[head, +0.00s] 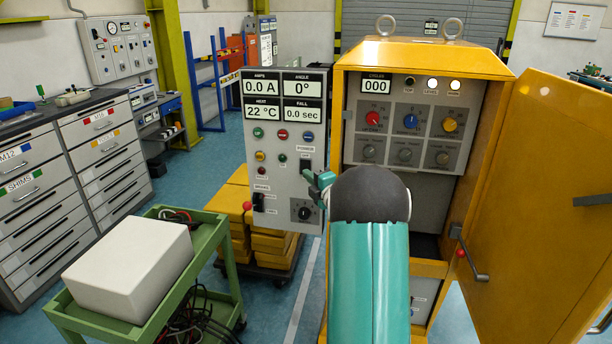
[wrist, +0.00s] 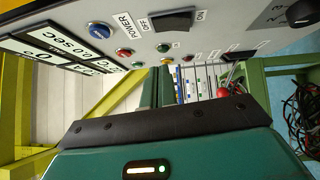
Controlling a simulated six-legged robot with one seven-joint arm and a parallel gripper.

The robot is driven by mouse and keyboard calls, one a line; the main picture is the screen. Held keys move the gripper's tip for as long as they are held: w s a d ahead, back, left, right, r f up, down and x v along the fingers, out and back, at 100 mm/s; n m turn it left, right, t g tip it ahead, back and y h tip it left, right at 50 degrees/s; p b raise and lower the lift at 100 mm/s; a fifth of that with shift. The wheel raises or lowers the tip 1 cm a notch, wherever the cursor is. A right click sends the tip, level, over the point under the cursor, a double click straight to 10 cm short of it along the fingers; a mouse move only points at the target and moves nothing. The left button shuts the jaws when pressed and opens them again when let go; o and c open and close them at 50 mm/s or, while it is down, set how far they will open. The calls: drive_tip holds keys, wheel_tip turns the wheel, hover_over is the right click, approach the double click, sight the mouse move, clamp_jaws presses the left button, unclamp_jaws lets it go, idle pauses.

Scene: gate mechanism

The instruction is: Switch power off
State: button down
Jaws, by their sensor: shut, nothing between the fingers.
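The grey control panel (head: 283,140) stands left of the open yellow cabinet. Its POWER switch (head: 305,166) is a black rocker on the right side of the panel, partly hidden by my gripper in the head view. In the wrist view the rocker (wrist: 172,20) shows at the top, between the labels OFF and ON; I cannot tell which side is pressed. My gripper (head: 318,182) is shut and empty, close to the panel just below the switch. In the wrist view its green fingers (wrist: 157,78) point toward the panel, apart from the rocker. Contact with the panel cannot be told.
Panel displays (head: 285,95) read 0.0 A, 0°, 22 °C and 0.0 sec. Coloured buttons and a red-knobbed lever (head: 248,206) are nearby. The yellow cabinet (head: 430,55) has its door (head: 545,200) open at right. A green cart (head: 205,240) with a white box (head: 130,268) stands at left.

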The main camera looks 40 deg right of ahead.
drive_tip(key=s+a, duration=0.1)
drive_tip(key=s, duration=0.5)
drive_tip(key=shift+s+r, duration=0.35)
drive_tip(key=shift+s, duration=0.05)
